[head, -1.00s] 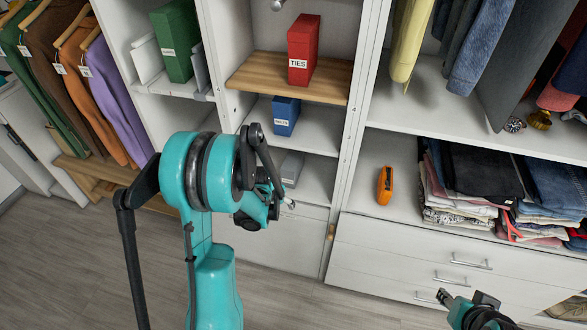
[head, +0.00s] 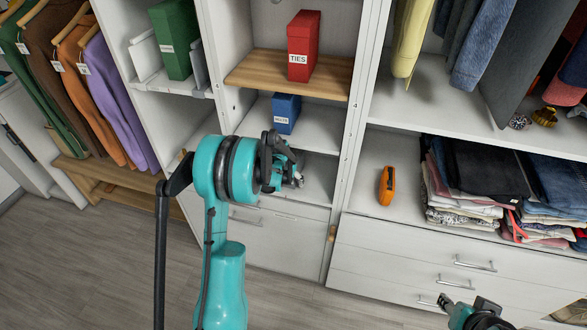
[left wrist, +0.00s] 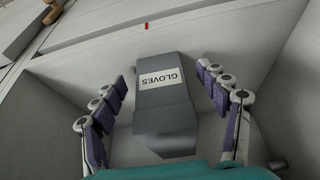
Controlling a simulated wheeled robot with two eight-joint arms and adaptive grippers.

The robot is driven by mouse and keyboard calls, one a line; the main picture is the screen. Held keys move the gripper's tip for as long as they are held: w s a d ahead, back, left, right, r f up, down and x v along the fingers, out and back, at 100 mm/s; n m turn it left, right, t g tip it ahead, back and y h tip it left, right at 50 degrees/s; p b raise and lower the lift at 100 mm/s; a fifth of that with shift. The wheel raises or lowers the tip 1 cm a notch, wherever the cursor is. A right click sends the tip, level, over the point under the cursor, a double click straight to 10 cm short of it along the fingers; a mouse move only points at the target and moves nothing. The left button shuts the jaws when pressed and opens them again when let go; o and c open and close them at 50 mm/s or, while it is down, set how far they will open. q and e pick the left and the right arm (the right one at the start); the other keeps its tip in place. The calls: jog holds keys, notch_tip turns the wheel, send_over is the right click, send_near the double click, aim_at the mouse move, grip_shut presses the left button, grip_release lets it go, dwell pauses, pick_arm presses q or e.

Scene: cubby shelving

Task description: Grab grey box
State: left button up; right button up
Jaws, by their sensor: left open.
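The grey box (left wrist: 165,118) has a white label reading GLOVES, upside down in the left wrist view. It sits in a white cubby, between the spread fingers of my left gripper (left wrist: 163,78). The fingers are on both sides of the box, with gaps showing, and the gripper is open. In the head view my left gripper (head: 291,172) is at the lowest open cubby of the middle column and hides the grey box. My right gripper (head: 463,302) is at the bottom right, away from the shelves' cubbies; its fingers are too small to read.
A blue box (head: 286,113) stands in the cubby above, and a red TIES box (head: 302,48) on the wooden shelf (head: 270,77). A green box (head: 173,42) is at upper left. An orange object (head: 386,186) and folded clothes (head: 470,185) lie on the right shelf. Cubby walls are close around my left gripper.

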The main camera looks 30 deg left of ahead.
pick_arm(q)
jog(key=shift+x, duration=0.85)
jog(key=c, duration=1.4)
jog(key=shift+r, duration=0.1)
